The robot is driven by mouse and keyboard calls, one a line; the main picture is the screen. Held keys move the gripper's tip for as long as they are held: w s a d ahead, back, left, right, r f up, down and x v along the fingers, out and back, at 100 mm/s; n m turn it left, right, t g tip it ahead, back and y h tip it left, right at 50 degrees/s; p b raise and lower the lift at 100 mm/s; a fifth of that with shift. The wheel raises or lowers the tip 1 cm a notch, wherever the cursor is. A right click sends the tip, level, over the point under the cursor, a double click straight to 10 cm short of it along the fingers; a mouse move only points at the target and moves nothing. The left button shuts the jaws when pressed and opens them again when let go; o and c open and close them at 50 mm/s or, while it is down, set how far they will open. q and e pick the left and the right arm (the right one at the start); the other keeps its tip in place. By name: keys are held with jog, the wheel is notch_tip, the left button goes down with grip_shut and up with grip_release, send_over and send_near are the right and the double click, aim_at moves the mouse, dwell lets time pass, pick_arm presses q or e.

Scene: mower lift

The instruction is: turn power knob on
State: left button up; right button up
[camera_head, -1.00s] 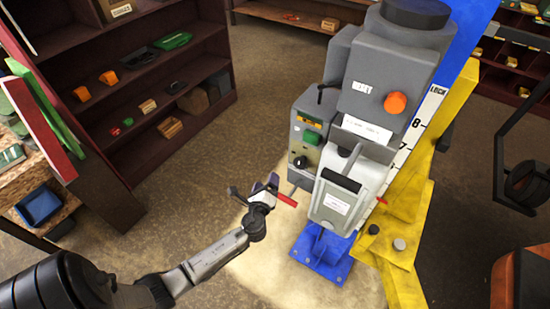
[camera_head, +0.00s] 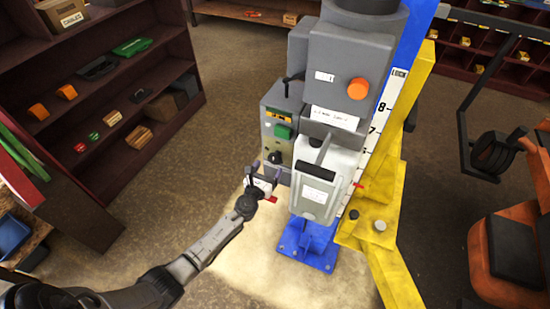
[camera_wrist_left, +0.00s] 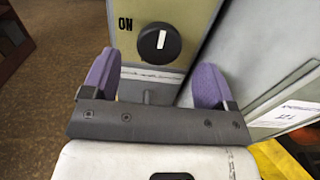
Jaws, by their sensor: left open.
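The power knob (camera_head: 275,157) is a round black dial on the front of the grey control box (camera_head: 273,104), below a green button. In the left wrist view the knob (camera_wrist_left: 159,43) shows a white mark pointing nearly straight up, with "ON" printed to its upper left. My left gripper (camera_head: 267,172) is open and empty, just in front of and below the knob. In the left wrist view its two purple fingertips (camera_wrist_left: 153,80) sit apart, on either side below the knob, and do not appear to touch it. My right gripper is not in view.
The grey lift carriage with its handle (camera_head: 315,175) stands close to the right of the knob panel. A yellow post (camera_head: 384,220) and blue foot (camera_head: 305,245) are beyond it. Dark shelves (camera_head: 110,120) stand at the left; open floor lies between.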

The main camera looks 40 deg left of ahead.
aim_at(274, 160)
pick_arm(q)
jog(key=b+x, duration=0.1)
jog(key=x, duration=0.4)
jog(key=shift+f, duration=0.1)
jog(key=shift+w+a, duration=0.15)
jog(key=shift+w, duration=0.5)
jog(key=shift+c, duration=0.2)
jog(key=c, duration=0.8)
